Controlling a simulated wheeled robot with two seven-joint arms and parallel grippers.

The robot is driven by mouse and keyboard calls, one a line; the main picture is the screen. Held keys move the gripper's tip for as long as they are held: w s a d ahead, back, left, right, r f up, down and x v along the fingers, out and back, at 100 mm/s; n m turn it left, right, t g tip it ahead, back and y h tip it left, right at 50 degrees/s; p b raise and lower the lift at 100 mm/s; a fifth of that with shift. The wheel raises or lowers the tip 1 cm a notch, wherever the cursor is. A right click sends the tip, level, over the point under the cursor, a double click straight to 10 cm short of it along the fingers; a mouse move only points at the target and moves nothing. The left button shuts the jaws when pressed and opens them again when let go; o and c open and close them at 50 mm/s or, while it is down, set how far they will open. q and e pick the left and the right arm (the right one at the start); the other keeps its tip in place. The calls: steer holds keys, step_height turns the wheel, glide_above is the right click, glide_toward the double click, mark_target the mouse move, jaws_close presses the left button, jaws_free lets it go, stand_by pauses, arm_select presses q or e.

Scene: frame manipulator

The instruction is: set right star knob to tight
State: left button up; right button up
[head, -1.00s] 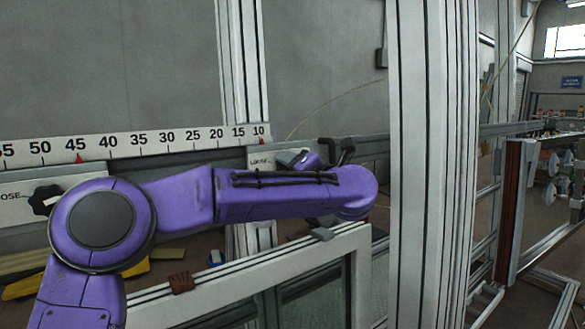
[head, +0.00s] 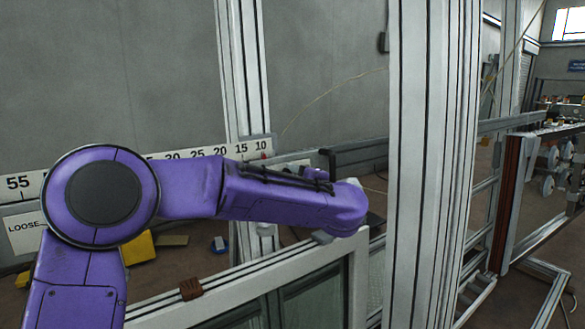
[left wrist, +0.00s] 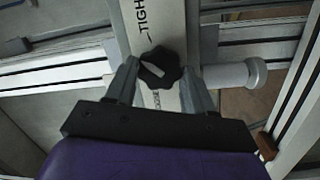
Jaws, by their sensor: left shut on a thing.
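The dark star knob (left wrist: 159,69), with a light bar across its face, shows in the left wrist view on a pale plate marked "TIGH…" (left wrist: 146,20). The rest of that word is cut off. My left gripper (left wrist: 158,72) has one finger on each side of the knob and is shut on it. In the head view my purple left arm (head: 270,198) reaches across toward the white upright and hides the knob and gripper. My right gripper is in neither current view.
A numbered ruler (head: 200,154) and a "LOOSE" label (head: 27,232) are behind my arm. A thick aluminium upright (head: 432,160) stands right of it, with a framed pane (head: 335,250) below. A round-ended cylinder (left wrist: 240,75) sits just right of the knob.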

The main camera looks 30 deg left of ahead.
arm_select(q)
steer(key=shift+r+m+h+p, duration=0.15)
steer(key=shift+m+h+p, duration=0.25)
steer(key=shift+m+p, duration=3.35)
steer(key=shift+n+p, duration=0.35)
steer(key=shift+p, duration=0.15)
steer(key=o, duration=1)
steer(key=shift+d, duration=0.1)
